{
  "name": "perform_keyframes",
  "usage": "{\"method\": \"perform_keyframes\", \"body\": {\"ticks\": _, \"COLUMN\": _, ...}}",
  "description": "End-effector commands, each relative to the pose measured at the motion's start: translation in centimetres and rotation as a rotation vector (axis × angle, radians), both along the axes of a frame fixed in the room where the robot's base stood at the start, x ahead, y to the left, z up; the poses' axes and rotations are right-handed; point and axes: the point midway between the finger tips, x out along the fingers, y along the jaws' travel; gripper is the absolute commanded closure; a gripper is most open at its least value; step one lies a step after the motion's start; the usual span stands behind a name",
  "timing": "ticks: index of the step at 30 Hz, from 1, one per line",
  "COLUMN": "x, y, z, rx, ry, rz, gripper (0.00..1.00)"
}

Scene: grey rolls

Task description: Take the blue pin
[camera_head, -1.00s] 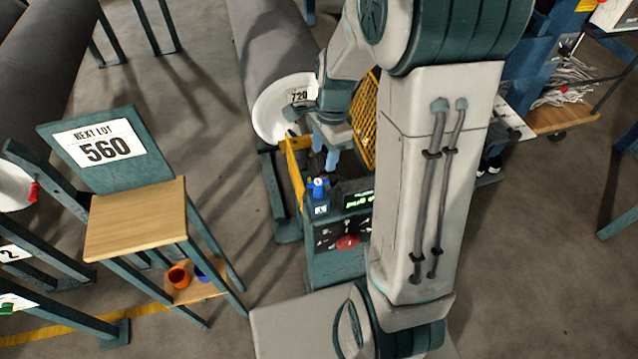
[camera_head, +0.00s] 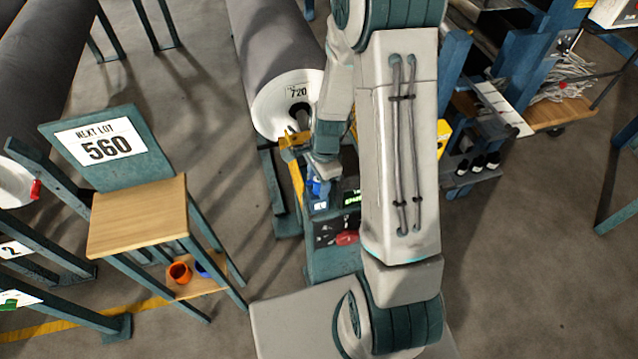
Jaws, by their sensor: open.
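The blue pin (camera_head: 319,188) stands on a small block with a white label, on top of the teal console at the centre. My gripper (camera_head: 321,175) is directly above the pin, with its fingers pointing down at the pin's top. The fingers are small here and partly merge with the pin. I cannot tell whether they touch it or are around it. The jaws are open. My arm hides the right part of the console.
A grey roll with a white end (camera_head: 275,100) lies behind the console, beside a yellow bar (camera_head: 297,180). A wooden-topped stand (camera_head: 135,218) marked 560 is at left, with an orange cup (camera_head: 179,273) on its lower shelf. Racks fill the upper right.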

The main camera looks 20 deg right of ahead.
Motion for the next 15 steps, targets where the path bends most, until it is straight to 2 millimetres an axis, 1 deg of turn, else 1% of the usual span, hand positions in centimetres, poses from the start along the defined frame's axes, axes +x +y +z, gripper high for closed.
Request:
{"method": "perform_keyframes", "body": {"ticks": 3, "x": -0.04, "y": 0.05, "z": -0.38, "rx": 0.001, "ry": 0.001, "rz": 0.0, "gripper": 0.51}}
{"method": "perform_keyframes", "body": {"ticks": 9, "x": -0.03, "y": 0.06, "z": -0.38, "rx": 0.0, "ry": 0.0, "rz": 0.0, "gripper": 0.51}}
{"method": "perform_keyframes", "body": {"ticks": 11, "x": -0.02, "y": 0.06, "z": -0.38, "rx": 0.0, "ry": 0.0, "rz": 0.0, "gripper": 0.67}}
{"method": "perform_keyframes", "body": {"ticks": 12, "x": -0.02, "y": 0.06, "z": -0.37, "rx": 0.0, "ry": 0.0, "rz": 0.0, "gripper": 0.78}}
{"method": "perform_keyframes", "body": {"ticks": 14, "x": -0.02, "y": 0.06, "z": -0.37, "rx": 0.0, "ry": 0.0, "rz": 0.0, "gripper": 0.95}}
{"method": "perform_keyframes", "body": {"ticks": 15, "x": -0.02, "y": 0.06, "z": -0.37, "rx": 0.0, "ry": 0.0, "rz": 0.0, "gripper": 0.99}}
